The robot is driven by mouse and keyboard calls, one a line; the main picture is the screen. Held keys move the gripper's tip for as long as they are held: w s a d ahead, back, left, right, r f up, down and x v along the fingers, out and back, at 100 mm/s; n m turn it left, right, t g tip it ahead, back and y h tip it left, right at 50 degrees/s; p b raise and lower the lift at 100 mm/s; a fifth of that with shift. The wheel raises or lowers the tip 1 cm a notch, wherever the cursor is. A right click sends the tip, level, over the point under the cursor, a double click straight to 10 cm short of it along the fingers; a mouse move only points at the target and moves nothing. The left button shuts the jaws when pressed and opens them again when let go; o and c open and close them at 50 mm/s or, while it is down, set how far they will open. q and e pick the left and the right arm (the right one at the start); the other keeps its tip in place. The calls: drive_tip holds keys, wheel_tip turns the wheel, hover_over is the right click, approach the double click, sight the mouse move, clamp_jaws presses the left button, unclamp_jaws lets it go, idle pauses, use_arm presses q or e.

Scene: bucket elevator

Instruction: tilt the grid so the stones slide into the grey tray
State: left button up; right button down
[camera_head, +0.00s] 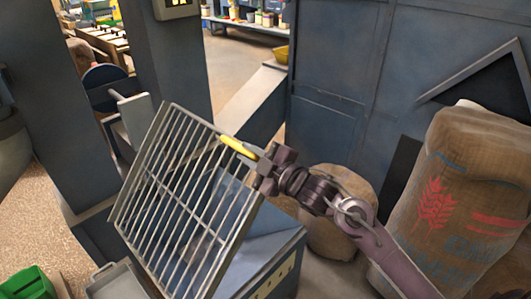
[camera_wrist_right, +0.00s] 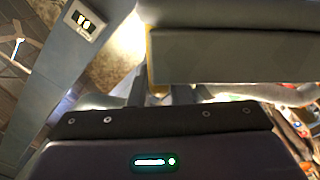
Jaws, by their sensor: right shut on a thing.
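The metal grid (camera_head: 160,190) stands steeply tilted over a blue box (camera_head: 284,252), its right edge raised and its lower side toward the left front. My right gripper (camera_head: 258,164) is shut on the grid's right edge by the yellow handle (camera_head: 236,146). In the right wrist view a yellow strip (camera_wrist_right: 151,62) shows just ahead of the fingers (camera_wrist_right: 155,93). The grey tray (camera_head: 112,280) is at the lower left, below the grid's low side and partly cut off by the frame. I cannot make out any stones on the grid. My left gripper is not in view.
A green container (camera_head: 28,284) is at the bottom left. A large printed sack (camera_head: 455,190) stands at the right, and a smaller sack (camera_head: 338,225) sits behind my right arm. Blue metal posts (camera_head: 175,65) and a wall panel (camera_head: 385,75) stand behind.

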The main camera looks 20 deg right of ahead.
drive_tip(key=shift+n, duration=0.6)
drive_tip(key=shift+s+a+r+p, duration=0.1)
drive_tip(key=shift+s+a+r, duration=0.2)
drive_tip(key=shift+a+r, duration=0.35)
drive_tip(key=shift+s+a+r+p, duration=0.15)
drive_tip(key=shift+s+a+r, duration=0.15)
drive_tip(key=shift+a+r, duration=0.35)
drive_tip(key=shift+s+a+r+p, duration=0.1)
drive_tip(key=shift+s+a+r, duration=0.25)
drive_tip(key=shift+a, duration=0.45)
drive_tip(key=c, duration=1.4)
unclamp_jaws()
drive_tip(key=shift+a, duration=0.15)
drive_tip(key=shift+o, duration=0.2)
drive_tip(key=shift+f, duration=0.1)
drive_tip(key=b+v, duration=0.1)
drive_tip(key=v, duration=0.6)
drive_tip(key=shift+s+d+b, duration=0.2)
drive_tip(key=shift+s+b, duration=0.1)
drive_tip(key=shift+b, duration=0.05)
drive_tip(key=shift+f, duration=0.1)
